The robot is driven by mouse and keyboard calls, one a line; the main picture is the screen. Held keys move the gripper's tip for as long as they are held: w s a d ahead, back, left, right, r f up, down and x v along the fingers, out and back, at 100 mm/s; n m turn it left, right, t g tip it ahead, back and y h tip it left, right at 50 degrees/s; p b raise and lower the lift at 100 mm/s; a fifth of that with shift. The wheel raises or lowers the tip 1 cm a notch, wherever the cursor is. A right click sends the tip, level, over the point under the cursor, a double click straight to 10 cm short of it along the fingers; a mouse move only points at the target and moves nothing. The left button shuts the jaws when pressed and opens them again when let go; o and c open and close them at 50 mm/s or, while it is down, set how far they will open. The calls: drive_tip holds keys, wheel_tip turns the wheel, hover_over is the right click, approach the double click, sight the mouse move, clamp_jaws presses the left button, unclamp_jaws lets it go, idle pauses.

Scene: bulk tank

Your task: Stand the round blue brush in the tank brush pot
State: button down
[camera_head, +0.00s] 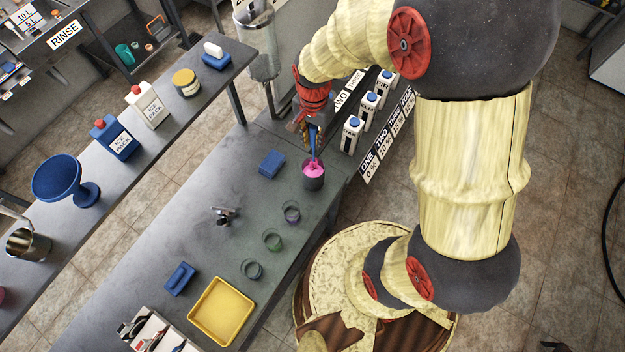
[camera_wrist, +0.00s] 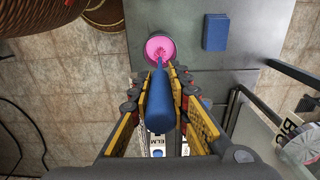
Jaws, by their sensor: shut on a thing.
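My gripper (camera_head: 312,128) is shut on the blue handle of the round brush (camera_head: 314,143). In the wrist view my gripper (camera_wrist: 161,80) has its fingers on both sides of the thick blue handle (camera_wrist: 160,105). The handle points down to a dark round pot (camera_head: 313,182) at the counter's right edge. I cannot tell whether the pink is brush head or pot contents, or how deep the brush sits.
A blue block (camera_head: 271,163) lies left of the pot. Small glass cups (camera_head: 291,212), a metal fitting (camera_head: 224,215) and a yellow tray (camera_head: 221,311) stand nearer on the counter. White bottles (camera_head: 351,135) stand behind the pot on the right.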

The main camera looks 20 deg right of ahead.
sight(313, 161)
drive_tip(key=shift+f, duration=0.1)
wheel_tip(313, 161, down, 9)
drive_tip(key=shift+f, duration=0.15)
drive_tip(key=shift+s+f, duration=0.15)
drive_tip(key=c, duration=1.7)
unclamp_jaws()
